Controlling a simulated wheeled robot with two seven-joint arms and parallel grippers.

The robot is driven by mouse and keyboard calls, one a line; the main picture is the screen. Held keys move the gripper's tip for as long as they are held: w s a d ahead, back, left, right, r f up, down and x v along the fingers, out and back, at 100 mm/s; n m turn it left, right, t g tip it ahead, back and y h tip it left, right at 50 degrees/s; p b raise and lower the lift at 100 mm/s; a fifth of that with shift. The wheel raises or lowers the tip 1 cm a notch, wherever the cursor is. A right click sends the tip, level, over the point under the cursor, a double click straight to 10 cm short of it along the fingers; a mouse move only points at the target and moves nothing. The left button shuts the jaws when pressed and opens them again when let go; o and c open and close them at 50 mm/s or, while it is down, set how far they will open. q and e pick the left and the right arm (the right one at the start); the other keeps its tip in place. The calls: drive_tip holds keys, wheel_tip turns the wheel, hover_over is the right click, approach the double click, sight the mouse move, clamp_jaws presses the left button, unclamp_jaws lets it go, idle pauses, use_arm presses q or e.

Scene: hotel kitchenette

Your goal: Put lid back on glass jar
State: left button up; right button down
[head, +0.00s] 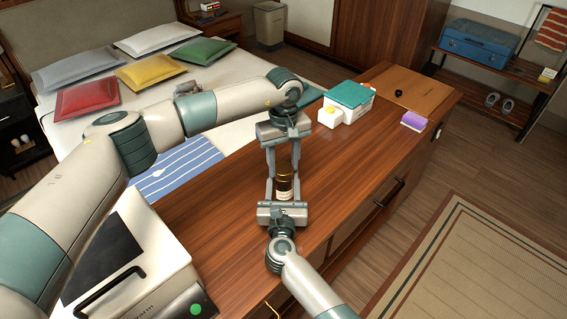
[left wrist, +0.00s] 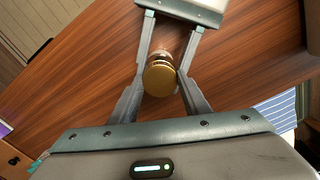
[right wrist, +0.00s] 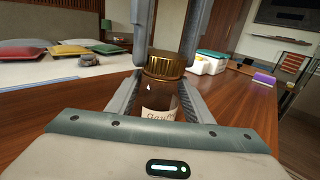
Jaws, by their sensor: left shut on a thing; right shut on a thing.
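The brown glass jar (right wrist: 158,112), with a pale label, stands upright over the wooden counter. The gold, ridged lid (right wrist: 166,66) sits at the jar's mouth, level, with no clear gap showing; I cannot tell how tightly it is seated. From above, the lid's round top shows in the left wrist view (left wrist: 160,79). My left gripper (head: 284,168) reaches in from the far side and is shut on the lid. My right gripper (head: 284,187) comes from the near side and is shut on the jar's body. The fingers hide parts of the jar's sides.
A white box with a teal top (head: 349,99), a purple block (head: 414,121) and a brown board (head: 412,88) lie toward the counter's far right end. A white appliance (head: 130,262) stands at near left. The counter (head: 345,165) right of the jar is clear.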

use_arm(q)
drive_tip(key=m, duration=0.7)
drive_tip(key=shift+m, duration=0.3)
drive_tip(key=m, duration=0.7)
drive_tip(key=o, duration=1)
drive_tip(key=shift+r, duration=0.1)
drive_tip(key=shift+r, duration=2.15)
drive_tip(key=shift+c, duration=0.4)
